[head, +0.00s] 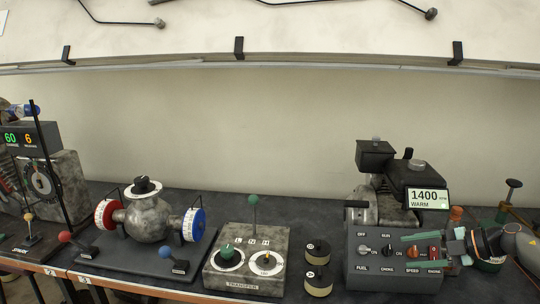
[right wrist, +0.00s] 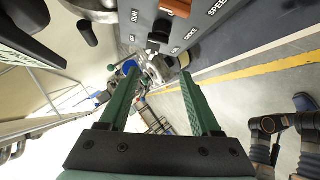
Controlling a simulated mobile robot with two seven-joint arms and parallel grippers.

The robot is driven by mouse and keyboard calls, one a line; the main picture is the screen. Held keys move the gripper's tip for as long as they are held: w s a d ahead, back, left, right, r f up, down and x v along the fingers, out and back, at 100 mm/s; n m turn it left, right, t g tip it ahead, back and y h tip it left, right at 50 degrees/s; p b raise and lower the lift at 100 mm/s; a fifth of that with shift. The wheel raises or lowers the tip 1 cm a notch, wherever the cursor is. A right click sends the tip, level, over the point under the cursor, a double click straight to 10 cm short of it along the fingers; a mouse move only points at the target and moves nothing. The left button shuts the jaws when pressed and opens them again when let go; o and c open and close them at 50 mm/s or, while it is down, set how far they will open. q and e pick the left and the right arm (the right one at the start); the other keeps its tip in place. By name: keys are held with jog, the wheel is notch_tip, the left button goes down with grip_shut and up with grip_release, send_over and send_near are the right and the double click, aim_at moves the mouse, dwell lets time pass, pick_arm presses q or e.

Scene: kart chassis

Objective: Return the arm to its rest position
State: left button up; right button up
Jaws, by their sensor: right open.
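My right arm (head: 523,240) comes in from the right edge of the head view. My right gripper (head: 406,252) has its green fingers apart, in front of the grey engine control box (head: 365,280). They overlap the box's speed and choke area in the picture; I cannot tell whether they touch it. In the right wrist view my right gripper (right wrist: 158,76) is also open, with no held object visible between the fingers. My left gripper does not show in the head view.
An engine with a 1400 display (head: 428,199) stands behind the box. Left of it are two small round pots (head: 318,284), a transfer box (head: 222,285) with a green-topped lever and a differential-like ball (head: 148,220) with red and blue dials. A wall shelf (head: 300,59) runs above.

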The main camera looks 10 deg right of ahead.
jog(key=s+a+f+m+t+y+p, duration=0.15)
jog(key=a+f, duration=0.25)
jog(key=a, duration=0.5)
jog(key=s+a+f+m+t+p, duration=0.1)
jog(key=s+a+f+m+t, duration=0.2)
jog(key=a, duration=0.6)
jog(key=s+a+f+m+t+y+p, duration=0.1)
jog(key=s+a+f+m, duration=0.2)
jog(key=a, duration=0.6)
jog(key=s+d+f+m+g+h+p, duration=0.1)
jog(key=s+f+m+h, duration=0.3)
jog(key=s, duration=0.7)
jog(key=s+d+f+m+g+h+p, duration=0.1)
jog(key=s+f+m+g+h+p, duration=0.1)
jog(key=s+f+m+h, duration=0.3)
jog(key=s+f+m, duration=0.2)
jog(key=s+m, duration=0.2)
jog(key=s, duration=0.2)
jog(key=shift+s+g, duration=0.35)
